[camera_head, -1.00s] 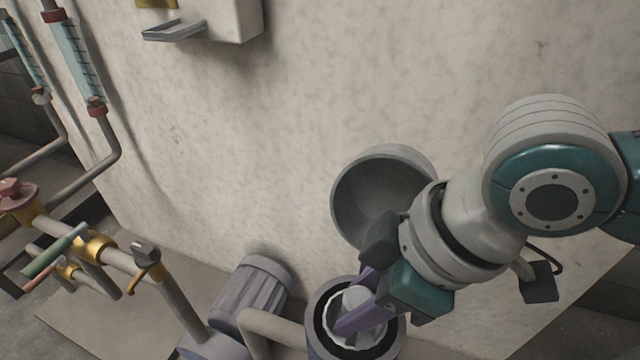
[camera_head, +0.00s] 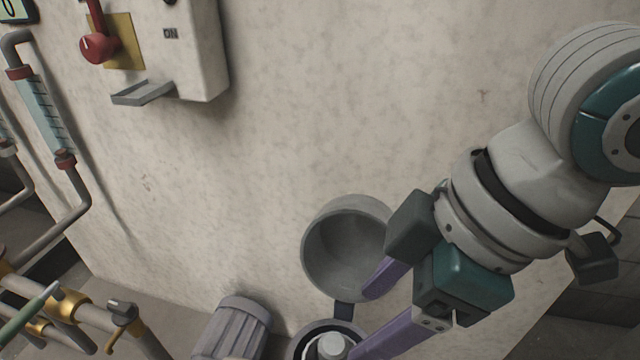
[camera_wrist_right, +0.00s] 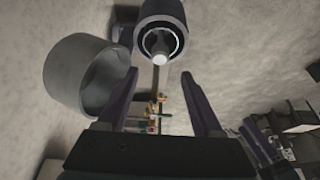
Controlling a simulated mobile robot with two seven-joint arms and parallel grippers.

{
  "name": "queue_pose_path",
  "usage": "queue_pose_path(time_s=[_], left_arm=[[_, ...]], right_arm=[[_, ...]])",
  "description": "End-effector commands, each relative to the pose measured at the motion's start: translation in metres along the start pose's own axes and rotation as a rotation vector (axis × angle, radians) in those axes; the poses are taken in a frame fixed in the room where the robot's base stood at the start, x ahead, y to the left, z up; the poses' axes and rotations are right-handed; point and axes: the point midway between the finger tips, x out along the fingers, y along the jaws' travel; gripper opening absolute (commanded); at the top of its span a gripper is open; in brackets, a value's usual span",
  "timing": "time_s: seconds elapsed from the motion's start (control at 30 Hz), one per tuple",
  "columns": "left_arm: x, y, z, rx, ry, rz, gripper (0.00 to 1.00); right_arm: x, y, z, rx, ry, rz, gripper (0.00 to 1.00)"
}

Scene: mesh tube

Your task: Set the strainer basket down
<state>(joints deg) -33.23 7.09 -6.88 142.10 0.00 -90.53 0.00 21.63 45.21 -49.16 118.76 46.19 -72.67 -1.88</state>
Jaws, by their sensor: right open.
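The strainer basket cannot be made out clearly. A pale grey cylindrical piece (camera_head: 332,345), perhaps part of it, sits inside the round strainer housing (camera_head: 300,342) at the bottom of the head view. The housing (camera_wrist_right: 160,12) and the pale piece (camera_wrist_right: 160,56) also show in the right wrist view. My right gripper (camera_head: 370,316) is open and empty, with its purple fingers apart just above and right of the housing. In the wrist view its fingertips (camera_wrist_right: 158,77) point toward the housing. My left gripper is not in view.
A large grey bowl-shaped lid (camera_head: 335,262) stands open against the wall, joined to the housing by a dark hinge, close to the right fingers. A ribbed motor (camera_head: 235,328) is left of the housing. Pipes, valves and a wall box (camera_head: 195,50) are further left.

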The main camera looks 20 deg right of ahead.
Motion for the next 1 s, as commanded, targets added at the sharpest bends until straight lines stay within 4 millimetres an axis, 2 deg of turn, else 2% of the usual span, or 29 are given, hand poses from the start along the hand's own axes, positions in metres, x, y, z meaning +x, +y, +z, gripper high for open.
queue_pose_path(time_s=[0.03,0.2,0.37,0.5,0.57,0.7,0.83,0.9,1.0], left_arm=[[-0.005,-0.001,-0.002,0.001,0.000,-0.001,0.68],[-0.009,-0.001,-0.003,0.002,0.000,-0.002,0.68],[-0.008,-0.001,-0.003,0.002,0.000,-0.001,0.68],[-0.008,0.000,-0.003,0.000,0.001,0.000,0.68],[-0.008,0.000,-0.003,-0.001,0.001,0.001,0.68],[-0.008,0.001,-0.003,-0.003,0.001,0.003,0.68],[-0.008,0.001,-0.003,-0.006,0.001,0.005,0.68],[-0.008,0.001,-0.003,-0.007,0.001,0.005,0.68],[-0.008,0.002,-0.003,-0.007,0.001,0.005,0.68]], right_arm=[[-0.011,0.001,-0.001,0.000,0.001,0.002,0.68],[-0.026,-0.001,-0.001,0.001,0.002,0.000,0.68],[-0.021,-0.024,-0.014,0.026,0.061,-0.001,0.68],[-0.020,-0.043,-0.019,0.182,0.131,0.054,0.68],[-0.021,-0.044,-0.008,0.289,0.129,0.096,0.68],[-0.027,-0.043,0.041,0.546,0.049,0.204,0.68],[-0.035,-0.047,0.086,0.704,-0.049,0.279,0.68],[-0.038,-0.049,0.099,0.743,-0.080,0.300,0.68],[-0.039,-0.050,0.105,0.759,-0.095,0.311,0.68]])
